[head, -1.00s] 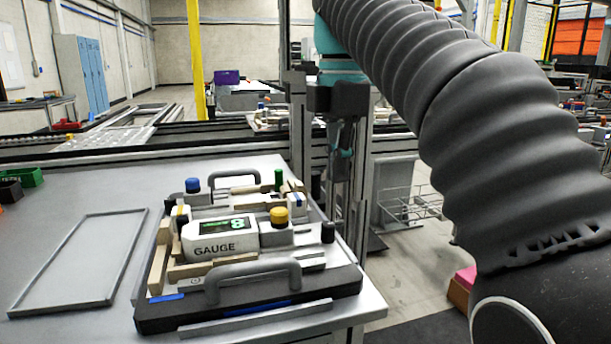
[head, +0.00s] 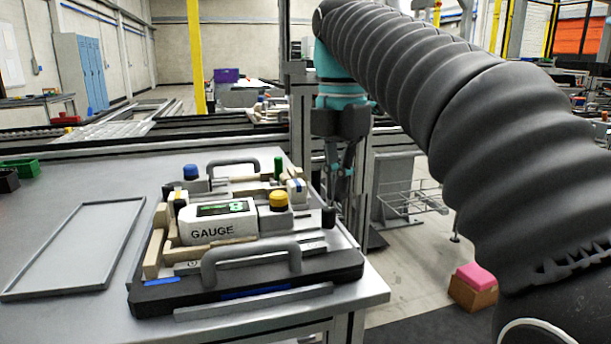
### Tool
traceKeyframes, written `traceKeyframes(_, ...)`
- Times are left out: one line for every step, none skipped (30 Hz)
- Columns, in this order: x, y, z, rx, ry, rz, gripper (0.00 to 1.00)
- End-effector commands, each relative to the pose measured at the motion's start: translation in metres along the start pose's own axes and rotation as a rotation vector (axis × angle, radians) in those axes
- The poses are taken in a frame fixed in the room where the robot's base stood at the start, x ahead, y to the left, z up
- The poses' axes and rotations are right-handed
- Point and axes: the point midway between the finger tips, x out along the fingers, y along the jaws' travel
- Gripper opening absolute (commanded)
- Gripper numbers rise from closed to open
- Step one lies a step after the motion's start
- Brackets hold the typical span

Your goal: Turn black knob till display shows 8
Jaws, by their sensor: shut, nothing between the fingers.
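The pallet fixture (head: 150,297) sits on the grey table, with a white box marked GAUGE (head: 212,231) on it. Its dark display (head: 217,209) shows a green digit at the right end that looks like 8. A black knob (head: 329,218) stands upright at the fixture's right edge. Another dark knob (head: 168,191) stands at the left, behind the gauge. My gripper (head: 334,203) points down, shut and empty, just above or behind the right black knob. I cannot tell whether they touch.
A yellow knob (head: 278,200), a blue knob (head: 190,172) and a green peg (head: 278,168) stand on the fixture. A grey handle (head: 250,252) rises in front. An empty shallow tray (head: 75,250) lies at left. The table ends just right of the fixture.

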Motion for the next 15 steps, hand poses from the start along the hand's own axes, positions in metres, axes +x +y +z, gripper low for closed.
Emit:
traceKeyframes(0.0071, -0.0002, -0.0001, 0.0, 0.0, 0.0, 0.0)
traceKeyframes(0.0089, -0.0001, -0.0001, 0.0, 0.0, 0.0, 0.0)
traceKeyframes(0.0111, -0.0001, -0.0001, 0.0, 0.0, -0.001, 0.0)
traceKeyframes(0.0123, -0.0001, -0.0001, 0.0, 0.0, -0.001, 0.0)
traceKeyframes(0.0134, -0.0001, 0.0, 0.0, 0.0, -0.001, 0.0)
traceKeyframes(0.0144, 0.0, 0.0, 0.0, 0.0, -0.001, 0.0)
traceKeyframes(0.0149, 0.0, 0.0, 0.0, 0.0, -0.001, 0.0)
traceKeyframes(0.0152, 0.0, 0.0, 0.0, 0.0, -0.001, 0.0)
traceKeyframes(0.0154, 0.0, 0.0, 0.001, 0.0, 0.0, 0.0)
traceKeyframes(0.0154, 0.0001, 0.0, 0.001, 0.0, 0.0, 0.0)
traceKeyframes(0.0154, 0.0001, 0.0, 0.001, 0.0, 0.0, 0.0)
traceKeyframes(0.0152, 0.0001, 0.0, 0.001, 0.0, 0.0, 0.0)
traceKeyframes(0.0151, 0.0001, 0.0001, 0.001, 0.0, 0.0, 0.0)
traceKeyframes(0.015, 0.0001, 0.0, 0.001, 0.0, 0.0, 0.0)
traceKeyframes(0.015, 0.0001, 0.0, 0.001, 0.0, 0.0, 0.0)
